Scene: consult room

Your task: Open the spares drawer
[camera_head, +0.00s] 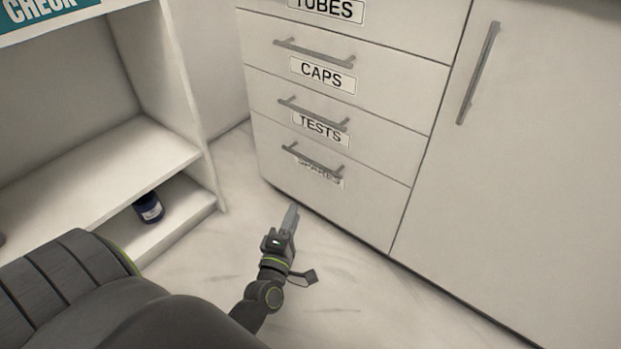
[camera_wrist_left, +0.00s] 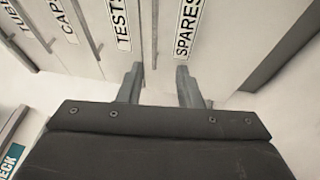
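The spares drawer (camera_head: 340,205) is the bottom one in the white cabinet and is closed. Its grey bar handle (camera_head: 313,161) partly covers the SPARES label in the head view. In the left wrist view the SPARES label (camera_wrist_left: 187,28) is clear and the handle (camera_wrist_left: 154,30) lines up with the gap between my fingers. My left gripper (camera_head: 292,212) is in front of and below the handle in the head view. The wrist view shows its two fingers (camera_wrist_left: 160,82) apart with nothing held. I cannot tell the exact distance to the handle. My right gripper is not in view.
Closed TESTS (camera_head: 370,145), CAPS (camera_head: 390,96) and TUBES (camera_head: 410,35) drawers are stacked above. A tall cupboard door (camera_head: 520,160) stands to the right. An open shelf unit (camera_head: 185,110) with a dark blue jar (camera_head: 149,208) is at left. Pale floor (camera_head: 370,300) lies clear in front.

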